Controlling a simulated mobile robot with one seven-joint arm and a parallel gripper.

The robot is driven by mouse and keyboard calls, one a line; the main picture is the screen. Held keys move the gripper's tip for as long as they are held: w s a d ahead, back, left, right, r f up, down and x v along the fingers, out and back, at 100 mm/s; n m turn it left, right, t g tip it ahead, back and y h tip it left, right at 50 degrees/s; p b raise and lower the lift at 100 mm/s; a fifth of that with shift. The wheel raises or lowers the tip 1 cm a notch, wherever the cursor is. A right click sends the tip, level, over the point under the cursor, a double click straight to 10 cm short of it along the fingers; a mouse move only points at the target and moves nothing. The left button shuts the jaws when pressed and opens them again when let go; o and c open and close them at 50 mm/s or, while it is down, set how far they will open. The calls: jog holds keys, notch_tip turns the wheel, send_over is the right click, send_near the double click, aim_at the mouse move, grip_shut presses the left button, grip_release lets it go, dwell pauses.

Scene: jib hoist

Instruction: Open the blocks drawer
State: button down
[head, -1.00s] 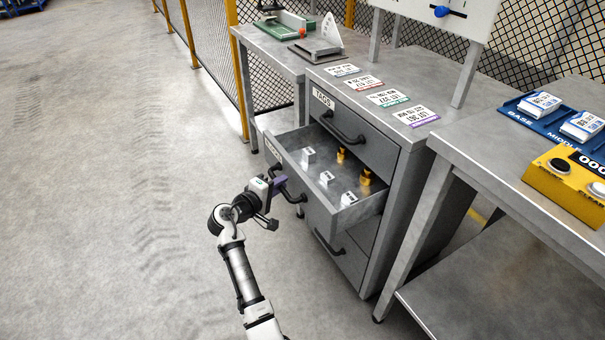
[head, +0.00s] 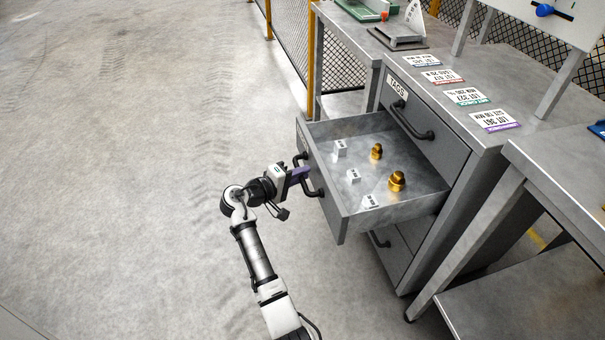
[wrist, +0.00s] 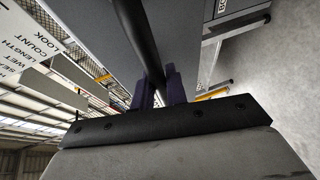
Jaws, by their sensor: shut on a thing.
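The drawer (head: 340,213) stands pulled well out of the grey cabinet, below the drawer labelled TAGS. It holds several small white blocks with printed labels (head: 353,176) and two brass-coloured knobbed pieces (head: 397,181). In the wrist view the purple fingers (wrist: 160,88) close around the black handle bar (wrist: 143,45).
The TAGS drawer (head: 430,135) above is shut, and another handle (head: 379,240) shows below. Lot cards (head: 466,96) lie on the cabinet top. A steel table (head: 560,165) stands close at the right. The floor (head: 120,180) left of the drawer is clear.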

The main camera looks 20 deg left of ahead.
jog(key=c, duration=1.4)
grip_release()
jog(key=v, duration=1.3)
jog(key=shift+s+a, duration=0.2)
jog(key=shift+s, duration=0.15)
jog(key=shift+r, duration=0.1)
